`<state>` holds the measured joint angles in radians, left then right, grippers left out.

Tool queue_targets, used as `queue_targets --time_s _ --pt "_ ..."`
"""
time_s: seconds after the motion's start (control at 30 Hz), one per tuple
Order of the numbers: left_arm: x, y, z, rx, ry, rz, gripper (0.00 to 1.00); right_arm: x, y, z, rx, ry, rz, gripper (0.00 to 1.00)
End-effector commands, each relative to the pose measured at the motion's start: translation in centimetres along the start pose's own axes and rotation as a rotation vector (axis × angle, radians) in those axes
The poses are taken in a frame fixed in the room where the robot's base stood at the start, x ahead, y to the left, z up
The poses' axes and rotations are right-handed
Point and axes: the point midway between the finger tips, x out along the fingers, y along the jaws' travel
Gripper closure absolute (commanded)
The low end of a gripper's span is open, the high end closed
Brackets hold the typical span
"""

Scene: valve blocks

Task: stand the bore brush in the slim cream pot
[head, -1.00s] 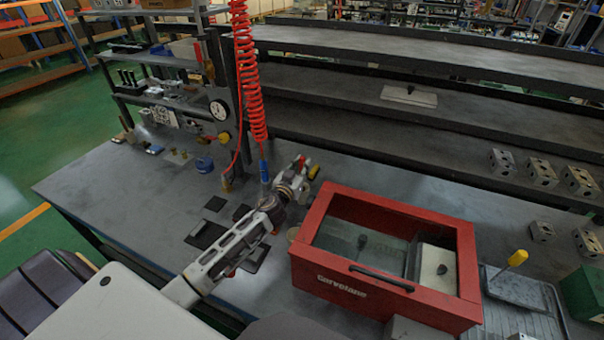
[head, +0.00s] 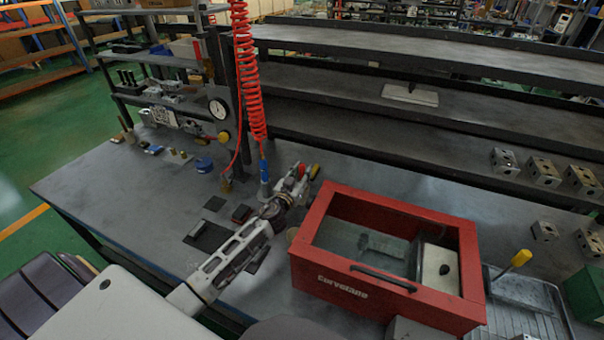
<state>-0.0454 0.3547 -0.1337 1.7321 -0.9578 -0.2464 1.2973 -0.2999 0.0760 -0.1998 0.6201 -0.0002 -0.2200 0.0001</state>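My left gripper (head: 298,180) is over the middle of the bench, behind the left back corner of the red tank. It is small here, and I cannot tell whether its fingers are open or shut. A small red part (head: 301,170) and a yellow-brown part (head: 315,171) show at its tips; I cannot tell whether it touches or holds them. A round tan rim (head: 292,234) peeks out between my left arm and the tank; I cannot tell whether it is the slim cream pot. I cannot make out the bore brush for certain. My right gripper is not in view.
The open red tank (head: 345,293) stands right of my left arm. A yellow-handled tool (head: 519,259) rests at the grey tray (head: 530,310). A red coiled hose (head: 246,80) hangs behind the gripper. Dark flat pads (head: 208,235) lie left of the arm.

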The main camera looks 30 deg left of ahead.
Motion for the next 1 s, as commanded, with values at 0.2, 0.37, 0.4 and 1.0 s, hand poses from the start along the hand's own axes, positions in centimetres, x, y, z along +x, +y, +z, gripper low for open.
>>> queue_targets --time_s 0.2,0.37,0.4,1.0 --pt "0.0 0.0 0.0 0.001 0.000 0.000 0.58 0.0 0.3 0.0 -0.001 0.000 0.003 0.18" --pt "0.0 0.0 -0.1 0.001 0.000 0.000 0.58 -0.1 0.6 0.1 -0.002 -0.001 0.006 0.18" --pt "0.0 0.0 -0.1 0.001 0.000 0.000 0.58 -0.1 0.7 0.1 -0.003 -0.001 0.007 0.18" --pt "-2.9 0.0 -0.2 0.000 0.000 0.000 0.58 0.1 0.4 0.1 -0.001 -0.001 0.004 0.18"
